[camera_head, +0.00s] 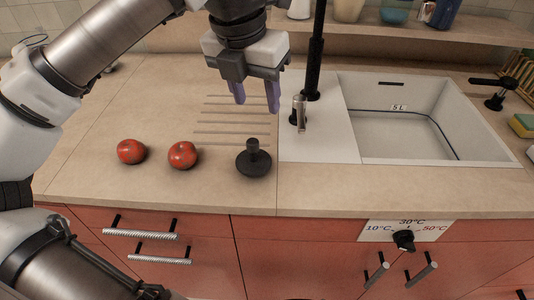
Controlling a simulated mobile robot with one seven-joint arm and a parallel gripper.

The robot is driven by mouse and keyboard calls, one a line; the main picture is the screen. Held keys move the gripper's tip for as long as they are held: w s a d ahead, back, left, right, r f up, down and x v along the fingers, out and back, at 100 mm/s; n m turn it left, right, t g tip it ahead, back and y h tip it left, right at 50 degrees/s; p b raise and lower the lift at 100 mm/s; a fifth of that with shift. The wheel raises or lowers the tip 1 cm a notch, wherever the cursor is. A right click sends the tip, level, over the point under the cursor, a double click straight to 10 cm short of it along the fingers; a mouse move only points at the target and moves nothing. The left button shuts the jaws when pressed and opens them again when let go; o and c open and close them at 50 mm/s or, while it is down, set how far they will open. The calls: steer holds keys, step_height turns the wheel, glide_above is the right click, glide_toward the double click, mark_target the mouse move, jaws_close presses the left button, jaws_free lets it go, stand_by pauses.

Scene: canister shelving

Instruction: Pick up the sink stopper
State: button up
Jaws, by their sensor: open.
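The sink stopper (253,165) is a black disc with an upright knob. It stands on the counter (80,180) near the front edge, left of the sink's white drainboard. My gripper (256,98) is above and behind the stopper, pointing down, with its fingers apart and nothing between them. It is clear of the stopper.
Two red tomatoes (183,155) lie left of the stopper. A black faucet (313,65) with a metal piece at its base stands right of my gripper. The white sink (425,125) is farther right. Jars and cups stand on the back shelf (460,35).

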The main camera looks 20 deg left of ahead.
mark_target(253, 141)
steer(key=shift+g+y, duration=0.3)
steer(key=f, duration=0.5)
steer(key=w+a+f+p, duration=0.1)
steer(key=f, duration=0.2)
steer(key=shift+a+f, duration=0.1)
steer(key=shift+f, duration=0.05)
steer(key=shift+w+f+p, duration=0.15)
steer(key=shift+f+p, duration=0.35)
steer(key=shift+f, duration=0.95)
steer(key=shift+w+f+p, duration=0.15)
steer(key=shift+f+p, duration=0.35)
steer(key=shift+f, duration=0.95)
jaws_close()
steer(key=shift+r, duration=0.1)
